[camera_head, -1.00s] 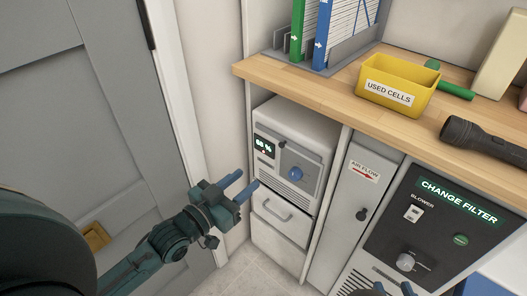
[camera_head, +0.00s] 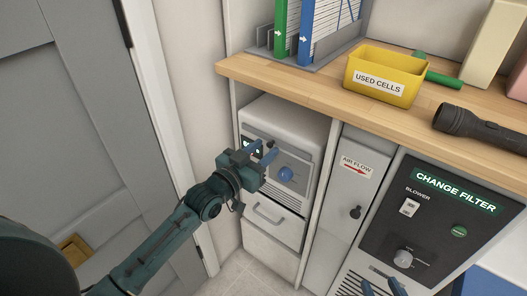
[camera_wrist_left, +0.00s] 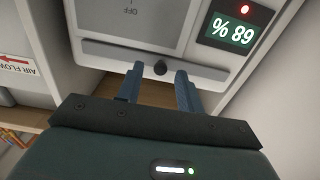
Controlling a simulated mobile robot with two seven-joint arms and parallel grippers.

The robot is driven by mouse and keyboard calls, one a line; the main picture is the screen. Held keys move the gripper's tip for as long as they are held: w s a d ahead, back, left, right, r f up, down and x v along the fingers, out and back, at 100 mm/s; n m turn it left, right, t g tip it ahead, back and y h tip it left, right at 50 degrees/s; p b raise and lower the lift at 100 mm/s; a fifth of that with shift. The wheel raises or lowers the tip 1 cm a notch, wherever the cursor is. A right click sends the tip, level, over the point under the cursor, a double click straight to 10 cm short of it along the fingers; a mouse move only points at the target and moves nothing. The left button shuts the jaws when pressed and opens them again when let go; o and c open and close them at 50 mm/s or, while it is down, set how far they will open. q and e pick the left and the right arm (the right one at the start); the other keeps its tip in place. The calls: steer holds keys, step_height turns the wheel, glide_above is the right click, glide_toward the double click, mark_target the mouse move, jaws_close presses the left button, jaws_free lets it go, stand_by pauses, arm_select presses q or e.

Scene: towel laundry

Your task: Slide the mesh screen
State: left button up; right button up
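My left gripper (camera_head: 262,152) is in front of the upper left of a white appliance (camera_head: 292,120) in the lower cabinet. Its fingers are apart. In the left wrist view the gripper (camera_wrist_left: 159,72) has a small black knob (camera_wrist_left: 160,68) between and just beyond its fingertips; contact cannot be told. The knob sits at a grey strip (camera_wrist_left: 110,49) below a grey panel (camera_wrist_left: 125,18). I cannot make out any surface clearly as mesh. My right gripper (camera_head: 384,287) shows only its separated fingertips at the bottom edge.
A lit display (camera_wrist_left: 229,31) is beside the knob. An AIR FLOW panel (camera_head: 345,190) and black CHANGE FILTER panel (camera_head: 430,225) stand right. The wooden counter (camera_head: 300,88) overhangs them.

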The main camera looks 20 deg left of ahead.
arm_select(q)
steer(key=shift+w+d, duration=0.15)
steer(key=shift+w, duration=0.2)
steer(key=shift+c, duration=0.4)
jaws_close()
